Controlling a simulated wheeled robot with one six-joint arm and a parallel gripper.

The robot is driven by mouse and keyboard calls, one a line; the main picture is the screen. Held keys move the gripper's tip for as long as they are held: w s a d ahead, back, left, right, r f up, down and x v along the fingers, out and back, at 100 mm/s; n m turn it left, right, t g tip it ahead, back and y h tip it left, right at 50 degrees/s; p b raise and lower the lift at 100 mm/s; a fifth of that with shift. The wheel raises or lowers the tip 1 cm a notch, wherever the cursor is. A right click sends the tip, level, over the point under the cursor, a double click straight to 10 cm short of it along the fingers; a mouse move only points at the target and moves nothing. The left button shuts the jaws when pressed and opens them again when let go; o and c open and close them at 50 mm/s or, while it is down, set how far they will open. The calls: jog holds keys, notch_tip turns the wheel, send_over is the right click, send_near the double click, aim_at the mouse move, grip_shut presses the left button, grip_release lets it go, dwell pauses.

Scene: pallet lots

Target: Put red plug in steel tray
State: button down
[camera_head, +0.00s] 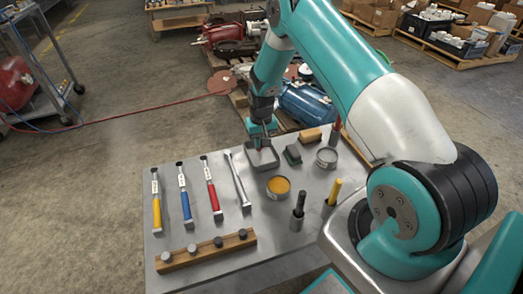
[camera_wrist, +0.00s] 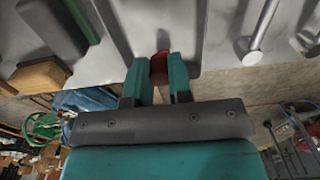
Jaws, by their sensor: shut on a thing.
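The red plug (camera_wrist: 160,66) shows between my fingertips in the wrist view. My gripper (camera_wrist: 160,78) is shut on it. In the head view my gripper (camera_head: 262,138) is at the steel tray (camera_head: 264,163), a small grey rectangular tray near the back of the metal table. The fingers point down over the tray's inside. The plug is hidden in the head view, and I cannot tell whether it touches the tray floor.
A green-and-grey block (camera_head: 292,154), a grey tin (camera_head: 327,157) and a wooden block (camera_head: 310,135) stand right of the tray. A tin with yellow contents (camera_head: 278,187) stands in front. A wrench (camera_head: 237,178) and several coloured-handled tools (camera_head: 185,195) lie left. A wooden rack (camera_head: 206,250) is nearer.

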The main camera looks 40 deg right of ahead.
aim_at(261, 150)
jog(key=shift+f, duration=2)
jog(key=shift+f+b, duration=0.15)
jog(key=shift+b, duration=0.15)
jog(key=c, duration=1)
grip_release()
jog(key=shift+c, duration=0.2)
notch_tip(261, 150, up, 12)
jog(key=shift+f+p, duration=0.15)
jog(key=shift+p, duration=0.65)
jog(key=s+a+r+n+y, duration=0.1)
jog(key=s+a+r+n, duration=0.15)
jog(key=a+r, duration=0.35)
jog(key=s+a+r+n, duration=0.1)
jog(key=s+a+r, duration=0.35)
jog(key=r, duration=0.25)
jog(key=s+a+r+n+y, duration=0.1)
jog(key=s+a+r, duration=0.2)
jog(key=a+r, duration=0.35)
jog(key=s+a+r+n+y, duration=0.1)
jog(key=s+a+r, duration=0.3)
jog(key=s, duration=0.6)
jog(key=s+a+r+n+y, duration=0.1)
jog(key=s+a+r+n, duration=0.3)
jog(key=s, duration=0.7)
jog(key=shift+r+n, duration=0.2)
jog(key=shift+n, duration=0.15)
